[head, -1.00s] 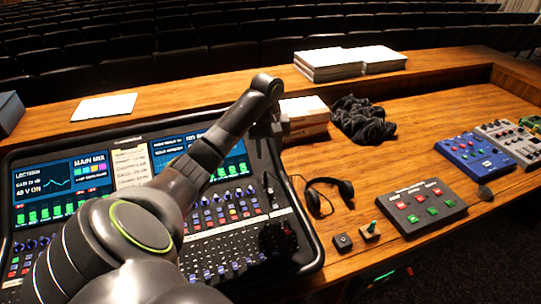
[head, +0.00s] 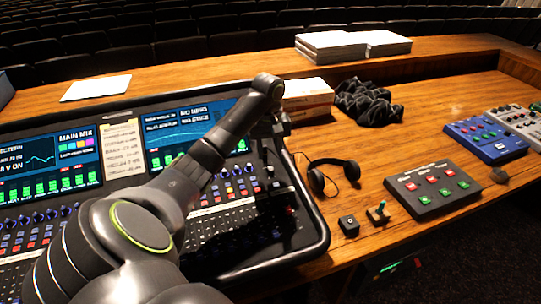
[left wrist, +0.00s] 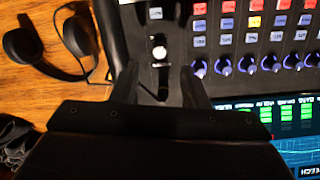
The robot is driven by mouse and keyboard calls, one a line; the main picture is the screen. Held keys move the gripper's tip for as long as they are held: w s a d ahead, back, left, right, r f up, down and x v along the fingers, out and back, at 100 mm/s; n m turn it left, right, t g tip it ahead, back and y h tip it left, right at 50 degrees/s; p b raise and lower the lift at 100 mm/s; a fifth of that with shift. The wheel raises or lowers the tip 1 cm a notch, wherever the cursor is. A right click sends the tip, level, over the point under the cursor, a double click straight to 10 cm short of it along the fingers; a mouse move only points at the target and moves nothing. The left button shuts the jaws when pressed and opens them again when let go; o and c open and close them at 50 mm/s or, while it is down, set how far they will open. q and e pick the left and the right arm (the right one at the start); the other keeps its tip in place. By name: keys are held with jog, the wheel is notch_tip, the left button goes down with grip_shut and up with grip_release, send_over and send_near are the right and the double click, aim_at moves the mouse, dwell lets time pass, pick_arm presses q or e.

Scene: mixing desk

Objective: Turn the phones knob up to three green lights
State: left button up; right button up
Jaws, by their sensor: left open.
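The mixing console (head: 318,243) fills the left of the head view. My left gripper (head: 274,180) points down over its right edge strip, open. In the left wrist view my left gripper (left wrist: 158,78) shows two dark fingers spread, with a small pale-topped knob (left wrist: 158,48) just beyond and between the tips. This looks like the phones knob, but I can read no label. The fingers appear apart from it. I cannot make out any green lights beside the knob; the gripper and shadow hide part of that strip. My right gripper is not in view.
Black headphones (head: 333,174) lie right of the console. White boxes (head: 307,97) and dark cloth (head: 368,102) sit behind.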

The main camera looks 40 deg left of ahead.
aim_at(271, 169)
pick_arm(q)
notch_tip(271, 169, down, 4)
jog(key=b, duration=0.2)
jog(key=shift+r+b, duration=0.2)
jog(key=shift+b, duration=0.15)
jog(key=shift+f, duration=0.4)
notch_tip(271, 169, down, 2)
